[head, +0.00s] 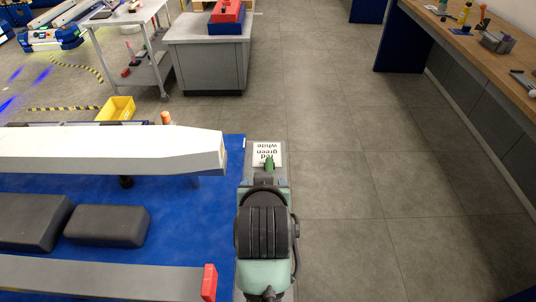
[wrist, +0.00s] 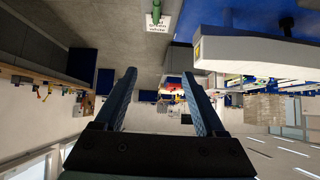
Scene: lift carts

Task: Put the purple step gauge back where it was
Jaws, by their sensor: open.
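I cannot make out the purple step gauge for certain in either view. Small items on the workbench and the trolley are too small to identify. My gripper (wrist: 160,78) is open in the wrist view, with its two dark blue fingers apart and nothing between them. It is held in the air, and the wrist picture appears upside down. In the head view my arm's green and black links cover the lower middle, and the fingers cannot be made out there.
A wooden workbench (head: 463,52) with tools runs along the right. A white beam (head: 110,150) lies over blue flooring at left. The grey floor (head: 345,150) is clear.

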